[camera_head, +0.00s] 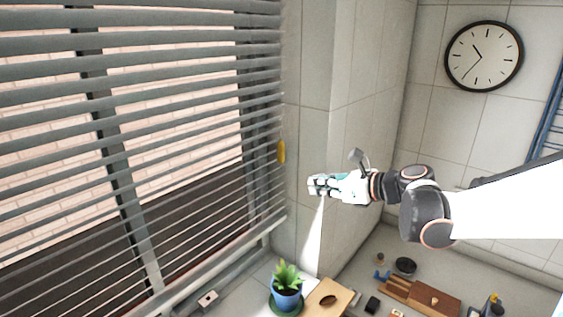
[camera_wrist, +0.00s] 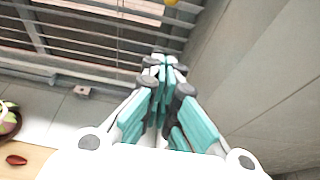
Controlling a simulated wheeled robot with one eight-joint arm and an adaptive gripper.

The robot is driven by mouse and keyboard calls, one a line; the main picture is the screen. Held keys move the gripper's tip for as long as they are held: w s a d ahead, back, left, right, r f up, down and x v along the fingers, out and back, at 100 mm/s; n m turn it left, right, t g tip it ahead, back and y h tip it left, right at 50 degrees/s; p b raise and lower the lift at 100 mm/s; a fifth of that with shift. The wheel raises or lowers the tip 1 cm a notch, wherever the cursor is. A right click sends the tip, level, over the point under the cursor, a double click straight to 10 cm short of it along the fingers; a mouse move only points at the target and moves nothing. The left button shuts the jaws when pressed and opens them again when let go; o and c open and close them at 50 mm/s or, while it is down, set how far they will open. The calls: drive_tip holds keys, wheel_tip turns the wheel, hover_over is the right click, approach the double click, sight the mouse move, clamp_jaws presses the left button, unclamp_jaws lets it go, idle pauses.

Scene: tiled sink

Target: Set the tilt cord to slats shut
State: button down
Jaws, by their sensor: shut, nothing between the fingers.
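The window blind (camera_head: 160,110) fills the left of the head view. Its grey slats are tilted open, with a brick wall showing through the gaps. A yellow tassel (camera_head: 281,151) hangs at the blind's right edge, beside the tiled wall; I take it for the end of the tilt cord. The cord itself is too thin to make out. In the wrist view a yellow bit (camera_wrist: 170,2) shows at the top edge. My gripper (camera_head: 313,186) is shut and empty, to the right of the tassel and a little lower, apart from it. Its closed fingers (camera_wrist: 165,62) point towards the blind in the wrist view.
A potted plant (camera_head: 287,289) stands on the sill below my gripper, next to a wooden board (camera_head: 328,299). A tiled wall corner (camera_head: 331,110) stands close behind my gripper. A wooden tray (camera_head: 420,296) and small items lie on the counter.

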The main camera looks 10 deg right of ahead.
sight(281, 151)
drive_tip(key=w+a+p, duration=0.2)
drive_tip(key=w+a, duration=0.3)
drive_tip(key=w, duration=0.2)
drive_tip(key=shift+w+a+r, duration=0.25)
drive_tip(key=shift+r, duration=0.1)
wheel_tip(281, 151, up, 5)
drive_tip(key=shift+w+r+p, duration=0.1)
drive_tip(key=shift+w+p, duration=0.05)
drive_tip(key=shift+p, duration=0.75)
